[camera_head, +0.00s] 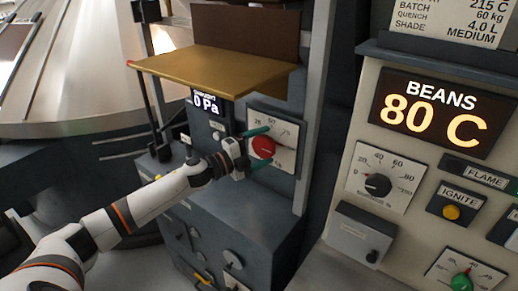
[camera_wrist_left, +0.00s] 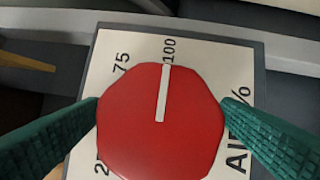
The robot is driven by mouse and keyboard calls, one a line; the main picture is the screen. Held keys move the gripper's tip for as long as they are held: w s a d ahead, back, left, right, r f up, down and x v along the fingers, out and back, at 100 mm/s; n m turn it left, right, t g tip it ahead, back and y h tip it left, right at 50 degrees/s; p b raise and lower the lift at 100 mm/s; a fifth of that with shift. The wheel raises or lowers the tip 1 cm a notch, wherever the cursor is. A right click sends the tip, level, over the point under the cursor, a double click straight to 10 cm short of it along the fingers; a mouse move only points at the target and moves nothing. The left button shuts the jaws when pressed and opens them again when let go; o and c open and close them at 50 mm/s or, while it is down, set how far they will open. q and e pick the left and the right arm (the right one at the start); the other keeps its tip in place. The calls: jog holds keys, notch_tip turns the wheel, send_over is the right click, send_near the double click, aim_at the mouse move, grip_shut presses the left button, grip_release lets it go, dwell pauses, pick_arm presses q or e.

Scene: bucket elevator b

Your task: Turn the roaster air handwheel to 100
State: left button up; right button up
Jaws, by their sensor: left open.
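The red air handwheel (camera_head: 263,148) sits on a white dial plate (camera_head: 285,130) on the grey cabinet. In the left wrist view the handwheel (camera_wrist_left: 150,140) fills the middle, and its white pointer line (camera_wrist_left: 163,95) points up at the 100 mark. The 75 mark is to its left, and the lettering at the right is partly hidden. My left gripper (camera_head: 266,147) is open, with its green fingers on either side of the handwheel. The fingertips lie close to its rim; I cannot tell whether they touch. My right gripper is not in view.
A brass-coloured shelf (camera_head: 215,66) juts out above the handwheel. A grey post (camera_head: 318,100) stands just right of the dial. A control panel (camera_head: 340,195) with a BEANS 80 C display (camera_head: 432,112), a black knob (camera_head: 378,185) and a yellow ignite button (camera_head: 451,212) is further right.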

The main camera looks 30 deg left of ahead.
pick_arm(q)
jog(key=b+v, duration=0.5)
jog(key=v, duration=0.7)
dwell(0.6)
